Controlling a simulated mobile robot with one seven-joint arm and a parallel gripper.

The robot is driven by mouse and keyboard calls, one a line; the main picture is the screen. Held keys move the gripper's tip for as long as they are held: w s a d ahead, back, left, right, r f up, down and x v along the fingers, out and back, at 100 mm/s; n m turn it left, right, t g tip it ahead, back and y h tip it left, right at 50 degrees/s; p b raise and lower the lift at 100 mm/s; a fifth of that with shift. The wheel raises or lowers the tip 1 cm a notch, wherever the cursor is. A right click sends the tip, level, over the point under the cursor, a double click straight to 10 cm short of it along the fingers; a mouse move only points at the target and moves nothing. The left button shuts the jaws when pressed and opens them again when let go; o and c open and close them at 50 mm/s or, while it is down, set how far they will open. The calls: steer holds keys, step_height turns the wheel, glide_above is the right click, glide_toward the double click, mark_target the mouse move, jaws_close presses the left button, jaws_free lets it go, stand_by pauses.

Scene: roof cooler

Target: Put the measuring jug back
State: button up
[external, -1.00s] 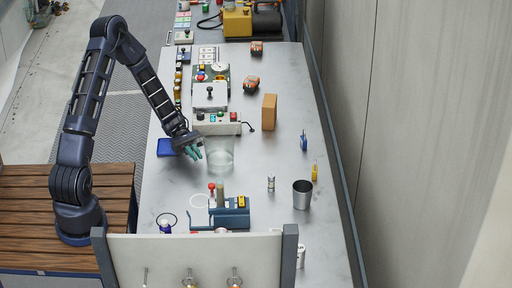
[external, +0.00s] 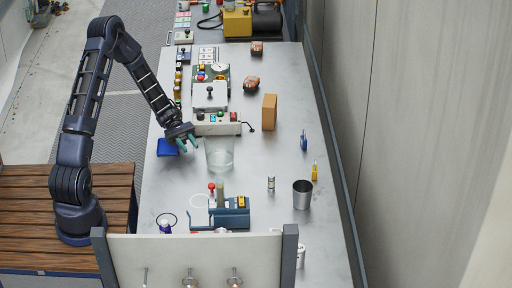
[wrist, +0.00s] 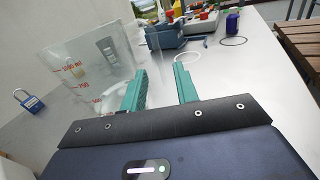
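The measuring jug (external: 219,154) is a clear container standing upright on the grey table, in front of the white control box. In the wrist view the jug (wrist: 85,72) shows red volume marks and stands just beyond and to the left of my fingers. My gripper (external: 188,144) is to the left of the jug in the external view, near its rim and apart from it. The jug's handle is not clear to see.
The control box (external: 217,124) stands behind the jug. A blue holder with parts (external: 231,216) stands in front. A metal cup (external: 302,195), a small can (external: 271,184) and a brown box (external: 269,112) stand to the right.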

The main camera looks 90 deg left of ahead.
steer(key=v, duration=0.6)
stand_by(0.3)
steer(key=shift+w+d+r+g, duration=0.2)
steer(key=shift+d+r+g, duration=0.1)
steer(key=shift+d+r, duration=0.05)
steer(key=d+r+m+g+y, duration=0.4)
steer(key=d+r+m, duration=0.2)
steer(key=d+r, duration=0.4)
steer(key=d+r+m+g+y, duration=0.55)
steer(key=d+r, duration=0.25)
steer(key=d, duration=0.4)
steer(key=s+d+r+m+t+y, duration=0.3)
steer(key=s+d+r+m, duration=0.2)
steer(key=s+d, duration=0.1)
steer(key=s+d+r+m+t+y, duration=0.3)
steer(key=s+d+m, duration=0.3)
steer(key=d, duration=0.3)
steer(key=shift+s+d+r+t+y, duration=0.35)
steer(key=shift+r+t, duration=0.1)
steer(key=shift+r, duration=0.45)
